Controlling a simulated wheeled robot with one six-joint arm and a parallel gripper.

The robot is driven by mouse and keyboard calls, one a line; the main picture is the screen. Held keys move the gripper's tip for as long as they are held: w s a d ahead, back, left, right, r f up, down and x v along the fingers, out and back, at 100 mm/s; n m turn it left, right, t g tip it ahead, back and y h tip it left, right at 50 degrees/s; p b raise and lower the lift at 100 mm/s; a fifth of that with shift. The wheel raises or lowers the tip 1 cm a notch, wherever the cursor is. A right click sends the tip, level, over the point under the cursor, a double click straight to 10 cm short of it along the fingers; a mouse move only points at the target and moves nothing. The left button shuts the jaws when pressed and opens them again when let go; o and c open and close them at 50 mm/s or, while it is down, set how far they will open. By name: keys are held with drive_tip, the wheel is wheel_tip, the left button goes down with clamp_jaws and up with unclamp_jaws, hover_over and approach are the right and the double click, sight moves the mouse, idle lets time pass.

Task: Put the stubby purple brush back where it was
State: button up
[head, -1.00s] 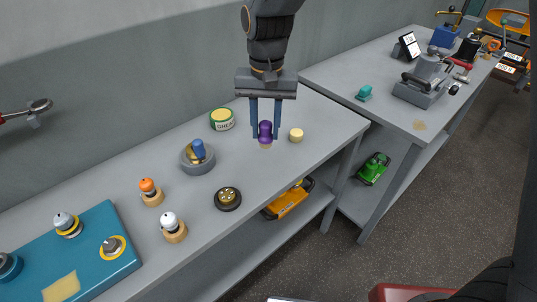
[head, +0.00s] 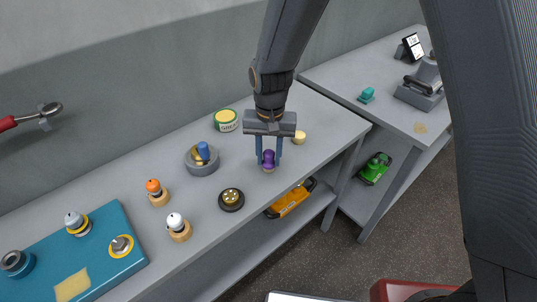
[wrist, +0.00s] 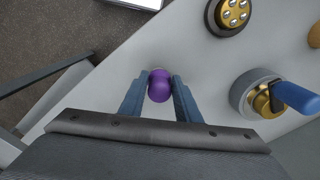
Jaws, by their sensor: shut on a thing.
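The stubby purple brush (head: 268,157) has a round purple knob and a tan lower end. It is upright between the two blue fingers of my gripper (head: 268,162), which is shut on it over the front part of the grey bench (head: 321,127). I cannot tell whether its lower end touches the bench top. In the wrist view the purple knob (wrist: 160,86) shows from above between the fingertips (wrist: 160,92), and its lower end is mostly hidden.
A cream cylinder (head: 299,138) stands close at the right.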

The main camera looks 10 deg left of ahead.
sight(269, 154)
drive_tip(key=shift+f, duration=0.1)
drive_tip(key=o, duration=1)
drive_tip(key=shift+o, duration=0.2)
wheel_tip(269, 154, up, 12)
drive_tip(key=b, duration=0.3)
drive_tip(key=s+d+f, duration=0.1)
drive_tip(key=s+d, duration=0.2)
drive_tip(key=d, duration=0.6)
drive_tip(key=s+d+f+t, duration=0.1)
drive_tip(key=s+d+f, duration=0.1)
drive_tip(key=d, duration=0.7)
drive_tip(key=s+d+f+m, duration=0.1)
drive_tip(key=s+d, duration=0.2)
drive_tip(key=d, duration=0.7)
drive_tip(key=shift+s+f, duration=0.15)
drive_tip(key=shift+s, duration=0.2)
